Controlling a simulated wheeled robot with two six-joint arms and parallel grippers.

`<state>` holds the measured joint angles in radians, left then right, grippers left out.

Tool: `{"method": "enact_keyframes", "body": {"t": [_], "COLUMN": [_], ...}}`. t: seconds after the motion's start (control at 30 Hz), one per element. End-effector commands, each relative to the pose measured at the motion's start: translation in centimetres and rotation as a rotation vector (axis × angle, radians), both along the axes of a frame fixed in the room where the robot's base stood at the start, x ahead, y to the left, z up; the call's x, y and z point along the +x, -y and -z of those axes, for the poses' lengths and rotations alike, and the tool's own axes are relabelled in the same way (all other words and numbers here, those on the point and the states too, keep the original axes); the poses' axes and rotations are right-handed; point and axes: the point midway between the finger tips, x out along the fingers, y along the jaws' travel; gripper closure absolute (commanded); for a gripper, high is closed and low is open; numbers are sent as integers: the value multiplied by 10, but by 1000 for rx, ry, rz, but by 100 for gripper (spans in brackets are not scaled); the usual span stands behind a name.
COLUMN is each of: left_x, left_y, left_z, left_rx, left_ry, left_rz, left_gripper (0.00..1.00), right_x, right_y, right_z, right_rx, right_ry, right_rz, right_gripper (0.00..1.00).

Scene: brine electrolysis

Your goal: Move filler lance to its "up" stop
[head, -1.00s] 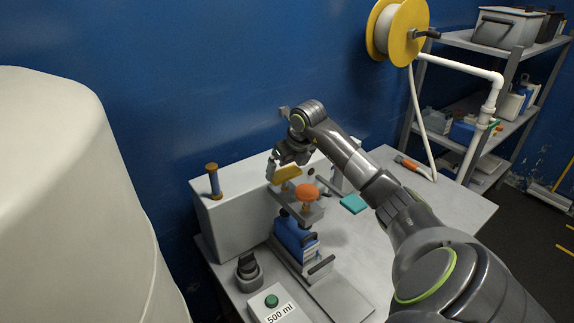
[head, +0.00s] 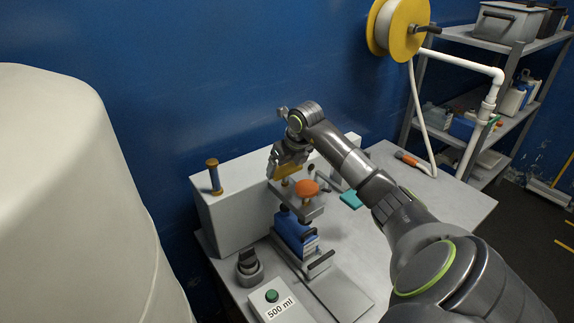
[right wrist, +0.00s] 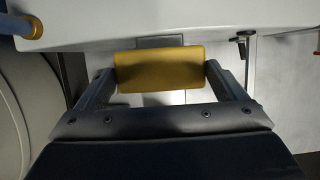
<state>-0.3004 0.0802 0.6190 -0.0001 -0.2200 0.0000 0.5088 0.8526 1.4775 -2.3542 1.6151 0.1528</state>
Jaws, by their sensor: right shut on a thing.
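The filler lance's yellow handle (head: 287,172) is at the front of a pale grey cabinet (head: 235,222), above the filling spot. My right gripper (head: 284,167) is shut on this handle. In the right wrist view the yellow handle (right wrist: 160,70) lies as a block between the two fingers (right wrist: 160,88). The lance below the handle is mostly hidden by the gripper and by an orange knob (head: 307,187). A blue container (head: 293,232) stands beneath, near a grey bracket. My left gripper is not in view.
A yellow-topped post (head: 213,176) stands on the cabinet. A dark knob (head: 249,264) and a green button box marked 500 ml (head: 271,296) are at the front. A teal pad (head: 351,200) lies right. A large white tank (head: 70,200) fills the left.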

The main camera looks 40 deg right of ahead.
Motion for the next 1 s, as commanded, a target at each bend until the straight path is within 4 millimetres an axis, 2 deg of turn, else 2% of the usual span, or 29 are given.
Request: {"method": "enact_keyframes", "body": {"t": [0.23,0.53,0.57,0.6,0.87,1.0], "left_x": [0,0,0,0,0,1], "left_y": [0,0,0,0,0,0], "left_z": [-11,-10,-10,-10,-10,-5], "left_rx": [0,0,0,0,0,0], "left_ry": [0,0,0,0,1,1], "left_rz": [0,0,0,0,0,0], "left_gripper": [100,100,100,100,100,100], "right_x": [1,1,1,1,0,-3], "right_y": [1,0,0,0,0,1], "right_z": [-42,-47,-47,-47,-46,-55], "right_rx": [-2,-2,-2,-3,-1,-4], "right_ry": [5,7,8,8,4,7], "right_rz": [1,-1,-1,0,0,1], "right_gripper": [50,50,7,2,0,0]}}
